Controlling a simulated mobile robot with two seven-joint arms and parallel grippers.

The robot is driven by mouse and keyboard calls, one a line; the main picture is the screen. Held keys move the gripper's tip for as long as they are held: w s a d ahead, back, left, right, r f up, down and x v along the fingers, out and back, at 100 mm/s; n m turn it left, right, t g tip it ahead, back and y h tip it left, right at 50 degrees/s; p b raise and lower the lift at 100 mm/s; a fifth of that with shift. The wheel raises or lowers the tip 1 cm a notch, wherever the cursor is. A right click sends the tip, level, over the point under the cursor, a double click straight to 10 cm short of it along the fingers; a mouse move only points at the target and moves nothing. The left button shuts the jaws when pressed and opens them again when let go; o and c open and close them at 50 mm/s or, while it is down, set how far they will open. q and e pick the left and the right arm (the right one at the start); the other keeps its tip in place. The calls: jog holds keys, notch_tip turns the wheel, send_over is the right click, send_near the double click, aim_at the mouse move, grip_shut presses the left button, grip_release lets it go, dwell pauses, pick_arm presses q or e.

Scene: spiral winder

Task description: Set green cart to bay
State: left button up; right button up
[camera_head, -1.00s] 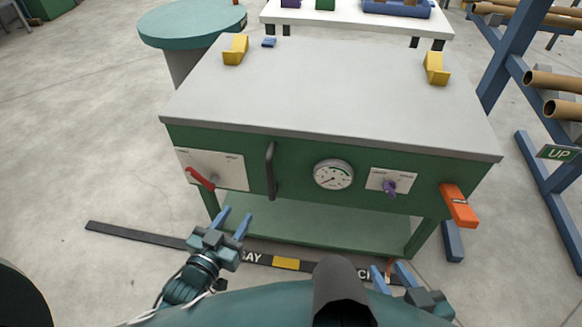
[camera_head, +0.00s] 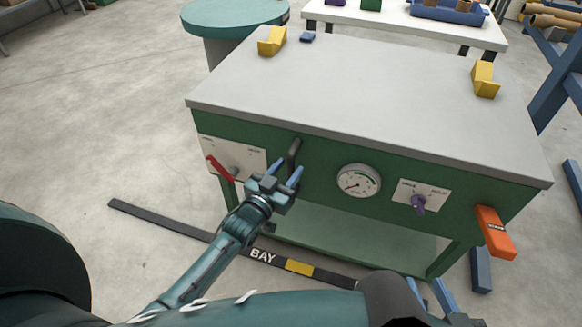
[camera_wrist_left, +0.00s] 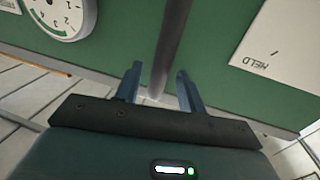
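The green cart (camera_head: 330,235) has a grey top (camera_head: 370,95) and a dark vertical handle (camera_head: 294,152) on its front panel. My left gripper (camera_head: 284,171) is at the handle's lower part, open. In the left wrist view the handle (camera_wrist_left: 171,45) runs between the two spread blue fingers (camera_wrist_left: 158,82), with gaps beside it. The floor strip marked BAY (camera_head: 225,239) lies in front of the cart, with a yellow patch (camera_head: 299,267). My right gripper (camera_head: 430,293) is low at the bottom edge, its fingers apart and empty, partly hidden.
The cart's front carries a red lever (camera_head: 219,168), a gauge (camera_head: 358,181), a purple knob (camera_head: 418,203) and an orange handle (camera_head: 495,232). A round green table (camera_head: 235,18) and a white table (camera_head: 400,22) stand behind. A blue rack is at right. Floor at left is clear.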

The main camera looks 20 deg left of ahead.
pick_arm(q)
jog(key=shift+x, duration=1.1)
grip_shut()
